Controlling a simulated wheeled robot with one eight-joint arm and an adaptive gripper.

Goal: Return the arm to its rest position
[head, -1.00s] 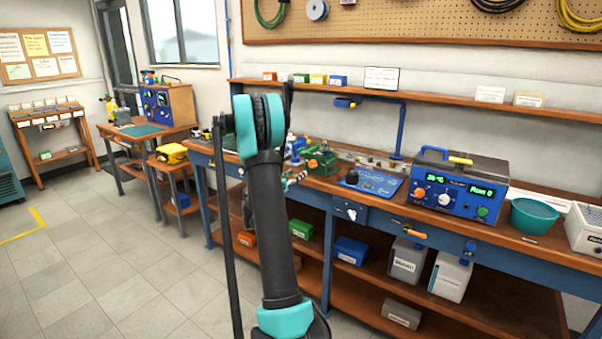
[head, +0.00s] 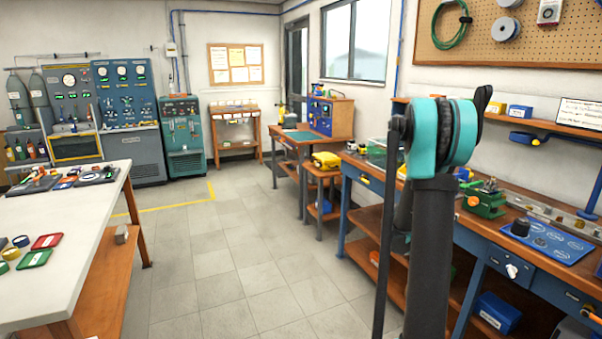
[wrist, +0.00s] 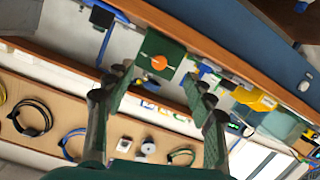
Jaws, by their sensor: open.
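My arm (head: 432,210), with teal and black joints, stands raised in the right half of the head view, in front of the workbench. My gripper is not clearly seen there, as the arm's own links hide that area. In the wrist view my gripper (wrist: 160,88) has its two dark green fingers spread apart, with nothing held between them. Beyond the fingertips is a green device with an orange knob (wrist: 159,62). The wrist picture is tilted and nearly upside down, with the bench edge across its top.
The blue-framed workbench (head: 535,248) runs along the right, with a green vise (head: 485,201) and a blue control panel (head: 548,240) on it. A white-topped table (head: 75,245) stands at the left. Grey tiled floor (head: 225,270) lies open between them. A yellow case (head: 326,160) sits on a small stand.

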